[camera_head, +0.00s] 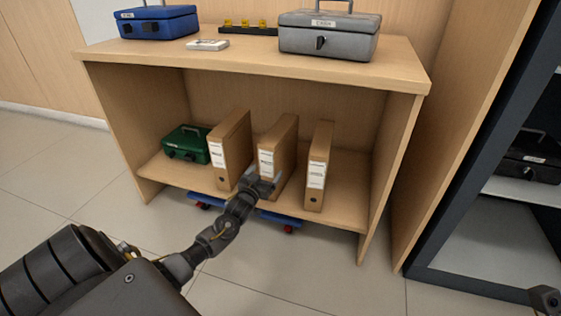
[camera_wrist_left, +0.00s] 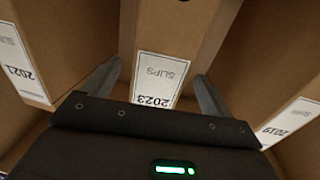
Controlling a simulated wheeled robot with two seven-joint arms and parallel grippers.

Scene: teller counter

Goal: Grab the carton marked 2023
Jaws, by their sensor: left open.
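The carton marked 2023 (camera_wrist_left: 178,30) is tan with a white SLIPS label and fills the middle of the left wrist view. It appears to be the middle carton (camera_head: 284,140) on the lower shelf in the head view. My left gripper (camera_head: 265,178) is open at its lower front. In the left wrist view the two fingers (camera_wrist_left: 160,72) stand on either side of the label; whether they touch the carton I cannot tell. The gripper hides part of the carton's lower front.
A carton marked 2021 (camera_wrist_left: 12,60) and one marked 2019 (camera_wrist_left: 292,122) flank it closely. A green cash box (camera_head: 186,145) sits at the shelf's left. The counter top (camera_head: 240,58) overhangs the shelf, with blue (camera_head: 160,22) and grey (camera_head: 330,38) cash boxes on it.

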